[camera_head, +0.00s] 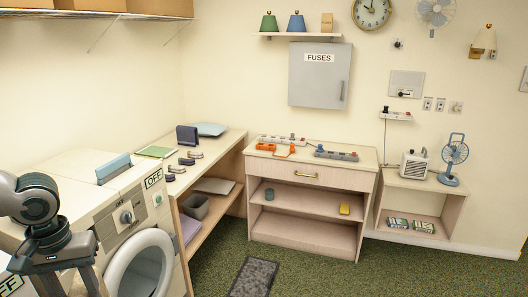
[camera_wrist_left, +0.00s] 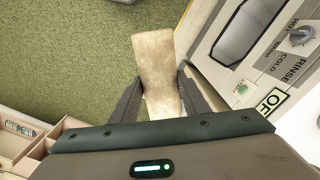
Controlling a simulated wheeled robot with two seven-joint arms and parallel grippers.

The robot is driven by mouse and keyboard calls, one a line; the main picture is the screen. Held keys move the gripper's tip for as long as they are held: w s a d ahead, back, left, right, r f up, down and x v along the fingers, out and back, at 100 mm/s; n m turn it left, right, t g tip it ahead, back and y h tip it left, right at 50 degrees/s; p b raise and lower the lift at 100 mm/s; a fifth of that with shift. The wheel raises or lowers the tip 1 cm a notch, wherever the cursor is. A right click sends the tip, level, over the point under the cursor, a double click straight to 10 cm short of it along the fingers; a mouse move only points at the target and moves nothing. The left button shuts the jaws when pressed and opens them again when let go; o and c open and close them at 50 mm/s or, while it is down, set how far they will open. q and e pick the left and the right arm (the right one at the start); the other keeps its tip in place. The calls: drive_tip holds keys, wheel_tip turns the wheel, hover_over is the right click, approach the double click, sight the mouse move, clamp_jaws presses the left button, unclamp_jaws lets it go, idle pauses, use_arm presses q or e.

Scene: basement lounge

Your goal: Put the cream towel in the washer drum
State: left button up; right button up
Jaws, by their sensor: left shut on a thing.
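The cream towel (camera_wrist_left: 154,62) is between the fingers of my left gripper (camera_wrist_left: 160,95) in the left wrist view and hangs out beyond them over the green carpet. My left gripper (camera_head: 70,284) is shut on it, at the lower left of the head view, in front of the machines' fronts. A white front-loading washer (camera_head: 112,222) has a round white-rimmed door (camera_head: 140,266). Its drum interior is not clearly visible, and I cannot tell whether this door is open. My right gripper is out of view.
Another machine's OFF label (camera_head: 14,284) shows behind my left arm. A wooden counter (camera_head: 218,160) adjoins the washer. A drawer unit (camera_head: 310,178) stands at the back wall. A dark grey mat (camera_head: 254,277) lies on the carpet (camera_head: 330,272), which is otherwise clear.

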use_arm(q)
drive_tip(key=s+a+f+n, duration=0.35)
drive_tip(key=s+a, duration=0.45)
drive_tip(key=a, duration=0.3)
drive_tip(key=w+d+f+m, duration=0.1)
drive_tip(key=d+f, duration=0.2)
drive_tip(key=d, duration=0.4)
drive_tip(key=w+d+f+m, duration=0.1)
drive_tip(key=d+f, duration=0.3)
drive_tip(key=d, duration=0.4)
drive_tip(key=w+d+r+m, duration=0.2)
drive_tip(key=d+m, duration=0.1)
drive_tip(key=d, duration=0.4)
drive_tip(key=w+d+r+m, duration=0.2)
drive_tip(key=w+d, duration=0.1)
drive_tip(key=d, duration=0.4)
drive_tip(key=shift+m, duration=0.25)
drive_tip(key=f+b, duration=0.6)
drive_tip(key=shift+d, duration=0.3)
drive_tip(key=shift+r, duration=0.1)
